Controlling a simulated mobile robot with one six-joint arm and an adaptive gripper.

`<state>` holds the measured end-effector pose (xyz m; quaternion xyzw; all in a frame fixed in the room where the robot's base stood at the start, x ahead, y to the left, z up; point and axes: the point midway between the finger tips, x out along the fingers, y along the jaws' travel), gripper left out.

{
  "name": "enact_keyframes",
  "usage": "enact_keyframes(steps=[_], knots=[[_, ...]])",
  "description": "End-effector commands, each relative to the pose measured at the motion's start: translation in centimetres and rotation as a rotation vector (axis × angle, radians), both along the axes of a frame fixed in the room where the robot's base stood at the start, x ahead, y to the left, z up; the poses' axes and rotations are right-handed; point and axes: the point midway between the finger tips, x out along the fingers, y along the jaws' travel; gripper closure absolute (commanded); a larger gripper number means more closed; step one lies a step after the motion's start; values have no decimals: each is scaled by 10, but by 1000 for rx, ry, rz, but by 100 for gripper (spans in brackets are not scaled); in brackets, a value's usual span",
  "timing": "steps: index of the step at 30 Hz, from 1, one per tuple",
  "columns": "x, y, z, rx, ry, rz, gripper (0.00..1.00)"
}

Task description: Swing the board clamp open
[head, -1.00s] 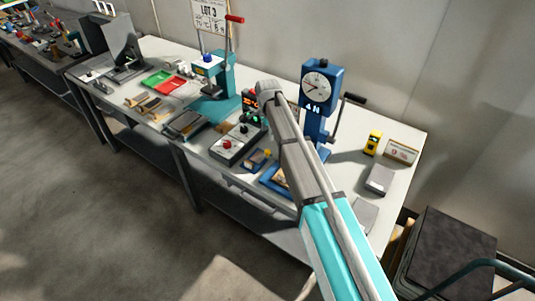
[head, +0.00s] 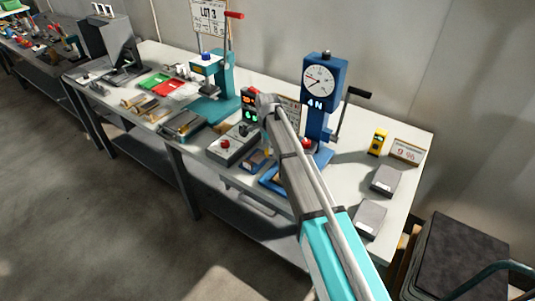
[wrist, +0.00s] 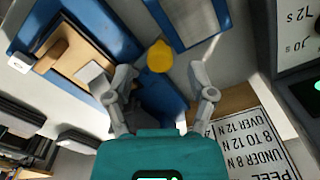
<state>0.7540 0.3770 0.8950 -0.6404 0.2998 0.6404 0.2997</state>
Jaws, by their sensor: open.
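In the wrist view, my gripper (wrist: 164,95) is open, with its two grey fingers apart and nothing held between them. A round yellow knob (wrist: 160,56) shows just beyond and between the fingertips; it looks like the board clamp's handle, but I cannot tell for sure. A dark blue part lies below it between the fingers. A tan board (wrist: 76,64) lies in a blue tray (wrist: 117,28) at upper left, with a small grey piece on it. In the head view, the blue dial tester (head: 321,90) stands on the bench; my arm hides my gripper and part of the tester's base.
A control box (head: 234,146) with a red button is left of my arm. A teal press (head: 215,85) stands farther left. Grey blocks (head: 386,180), a yellow device (head: 377,142) and a sign (head: 405,151) are at the bench's right. A printed card (wrist: 255,145) lies beside the right finger.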

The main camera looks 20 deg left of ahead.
Motion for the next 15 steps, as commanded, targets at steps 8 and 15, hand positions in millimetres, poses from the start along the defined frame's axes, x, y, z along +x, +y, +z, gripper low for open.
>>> enact_keyframes(steps=[8,15], knots=[[0,0,-17,0,0,0,29],[0,0,-19,0,0,0,29]])
